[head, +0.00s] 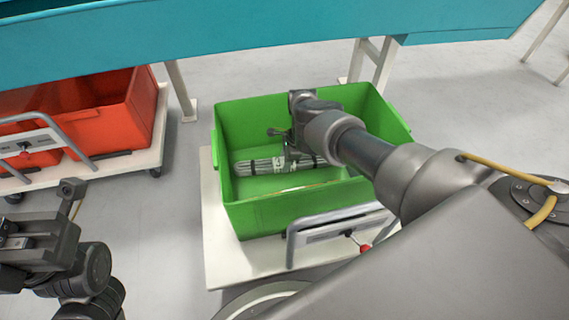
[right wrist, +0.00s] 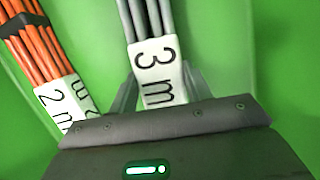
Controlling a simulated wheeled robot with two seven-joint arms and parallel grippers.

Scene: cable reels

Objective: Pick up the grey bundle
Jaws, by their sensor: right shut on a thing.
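The grey bundle (head: 256,167) lies in the green bin (head: 275,218), with dark bands around it. In the right wrist view the grey bundle (right wrist: 146,18) carries a white label (right wrist: 157,72) reading "3 m". My right gripper (head: 289,160) reaches down into the bin. Its two fingers sit on either side of the label, shut on the grey bundle. The gripper body hides the near part of the bundle. My left gripper (head: 72,188) shows at the lower left, away from the bin; its jaws are not clear.
An orange bundle (right wrist: 38,52) with a "2 m" label lies beside the grey one. The bin stands on a white cart (head: 222,262) with a grey handle (head: 335,228). Red bins (head: 110,110) stand on another cart at left. A teal table edge (head: 250,25) crosses the back.

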